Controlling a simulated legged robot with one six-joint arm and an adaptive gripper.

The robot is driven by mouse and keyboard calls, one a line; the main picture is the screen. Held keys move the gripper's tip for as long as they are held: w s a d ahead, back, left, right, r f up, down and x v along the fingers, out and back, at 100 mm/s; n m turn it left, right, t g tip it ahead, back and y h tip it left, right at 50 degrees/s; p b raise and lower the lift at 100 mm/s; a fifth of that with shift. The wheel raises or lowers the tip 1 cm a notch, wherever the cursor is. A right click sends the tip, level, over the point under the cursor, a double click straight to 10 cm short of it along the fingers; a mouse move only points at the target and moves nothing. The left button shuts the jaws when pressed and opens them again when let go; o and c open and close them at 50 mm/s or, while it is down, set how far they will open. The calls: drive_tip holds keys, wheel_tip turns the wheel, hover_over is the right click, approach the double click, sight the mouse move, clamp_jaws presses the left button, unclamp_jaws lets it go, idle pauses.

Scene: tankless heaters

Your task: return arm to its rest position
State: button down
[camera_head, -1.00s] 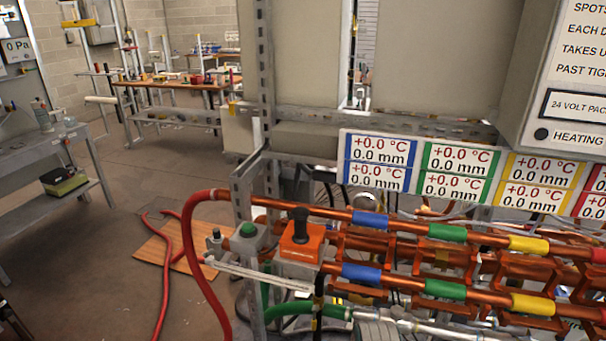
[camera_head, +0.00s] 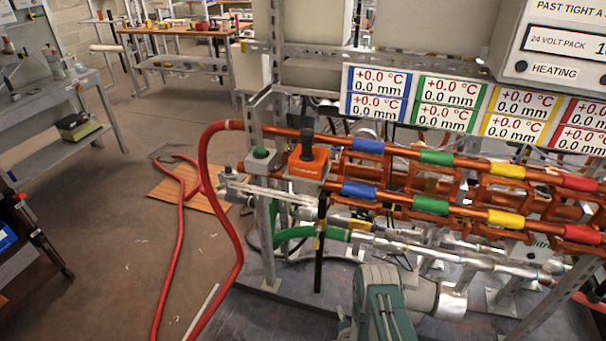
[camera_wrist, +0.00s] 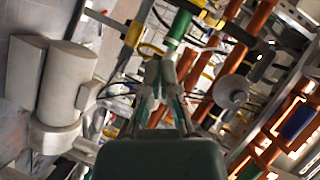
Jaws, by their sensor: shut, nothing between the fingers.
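My gripper (camera_wrist: 160,72) shows in the wrist view, its two grey-green fingers together at the tips with nothing between them. Blurred orange pipes and a green-banded pipe (camera_wrist: 180,25) lie beyond the fingers; I cannot tell how far off they are. In the head view, a teal and grey part of my arm (camera_head: 385,305) is at the bottom, in front of the heater rack's lower pipes. The gripper's fingers cannot be made out in the head view.
The rack of copper pipes (camera_head: 470,165) with coloured bands fills the right. A red hose (camera_head: 238,240) loops to the floor beside a wooden board (camera_head: 190,186). A grey workbench (camera_head: 60,92) stands at left. Open floor (camera_head: 120,240) lies between.

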drive_tip(key=w+d+r+n+g+h, duration=0.1)
drive_tip(key=w+r+n, duration=0.1)
drive_tip(key=w+r, duration=0.55)
drive_tip(key=w+r+n+g, duration=0.1)
drive_tip(key=w+r, duration=0.3)
drive_tip(key=r, duration=0.7)
wheel_tip(320, 180, up, 21)
drive_tip(key=s+d+n+g+h, duration=0.1)
drive_tip(key=s+n+g, duration=0.1)
drive_tip(key=s+n, duration=0.1)
drive_tip(key=s+r+n+g, duration=0.2)
drive_tip(key=s+r+g, duration=0.1)
drive_tip(key=s+r, duration=1.3)
drive_tip(key=s+r+n+g, duration=0.2)
drive_tip(key=s+r+n, duration=0.1)
drive_tip(key=s, duration=1.7)
drive_tip(key=shift+s+d, duration=0.15)
drive_tip(key=shift+d, duration=0.15)
drive_tip(key=shift+r, duration=0.1)
